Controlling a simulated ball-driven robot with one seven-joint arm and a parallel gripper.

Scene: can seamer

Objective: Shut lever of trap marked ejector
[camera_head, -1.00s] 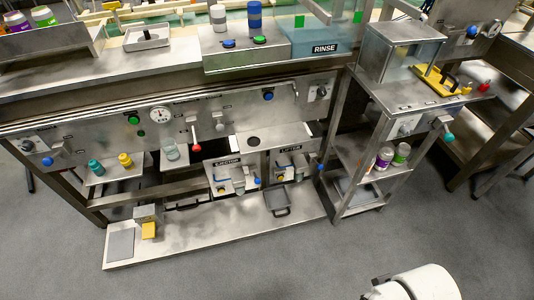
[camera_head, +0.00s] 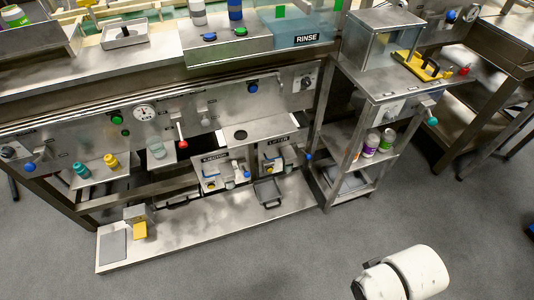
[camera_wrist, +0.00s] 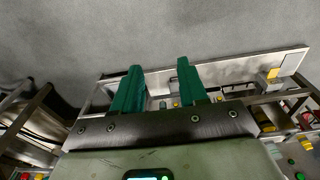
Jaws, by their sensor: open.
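The trap marked ejector (camera_head: 222,178) is an open-fronted steel box low under the bench, with its label (camera_head: 215,155) above the opening. A small lever with a blue knob (camera_head: 246,174) is at its right side; its exact position is too small to tell. The similar lifter trap (camera_head: 284,162) is just to the right, with a blue knob (camera_head: 308,157) at its right. My gripper (camera_wrist: 158,78) shows two green fingers spread apart and empty, pointing toward the bench's low shelf. In the wrist view I cannot make out the ejector lever.
A low steel shelf (camera_head: 180,228) runs along the floor, carrying a yellow pedal (camera_head: 140,230) and a grey pan (camera_head: 268,192). A red-knobbed lever (camera_head: 183,144) hangs above left. A steel rack with bottles (camera_head: 371,142) stands right.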

